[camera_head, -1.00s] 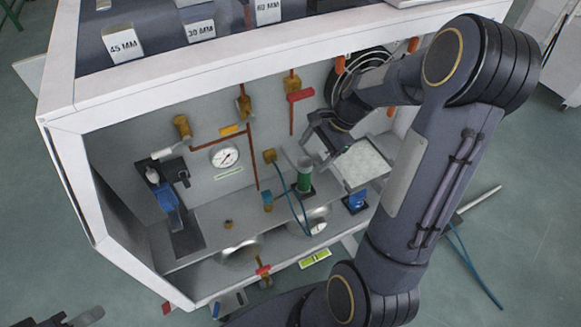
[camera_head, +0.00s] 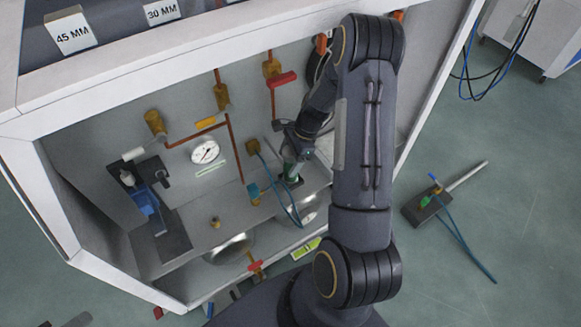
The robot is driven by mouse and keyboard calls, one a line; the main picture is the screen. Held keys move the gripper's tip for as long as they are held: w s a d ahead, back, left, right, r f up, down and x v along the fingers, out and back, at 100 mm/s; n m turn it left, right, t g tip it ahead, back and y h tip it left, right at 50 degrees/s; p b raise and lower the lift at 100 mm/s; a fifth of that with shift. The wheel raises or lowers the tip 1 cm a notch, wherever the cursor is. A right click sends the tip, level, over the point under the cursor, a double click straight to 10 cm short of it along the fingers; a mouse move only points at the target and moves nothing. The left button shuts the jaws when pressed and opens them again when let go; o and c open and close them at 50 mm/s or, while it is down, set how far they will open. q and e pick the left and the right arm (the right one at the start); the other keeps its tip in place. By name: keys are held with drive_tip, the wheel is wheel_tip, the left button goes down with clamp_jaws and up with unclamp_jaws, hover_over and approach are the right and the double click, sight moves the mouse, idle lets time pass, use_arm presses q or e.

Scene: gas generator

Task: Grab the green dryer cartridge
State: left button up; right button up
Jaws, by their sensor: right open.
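The green dryer cartridge (camera_head: 290,169) stands upright on a small dark base on the grey shelf inside the white cabinet. My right gripper (camera_head: 288,152) is open at the cartridge's upper part, with its fingers close around or beside it. I cannot tell whether they touch it. The gripper and wrist hide part of the cartridge's top. A small grey tip at the bottom left edge may be my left gripper (camera_head: 76,321); its jaws cannot be made out.
A pressure gauge (camera_head: 205,152) and copper pipes with a red valve handle (camera_head: 283,79) line the back wall. A blue hose (camera_head: 279,194) runs left of the cartridge. The cabinet frame (camera_head: 60,215) borders the opening. A dark stand (camera_head: 428,208) lies on the floor at right.

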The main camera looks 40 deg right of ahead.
drive_tip(key=c, duration=1.3)
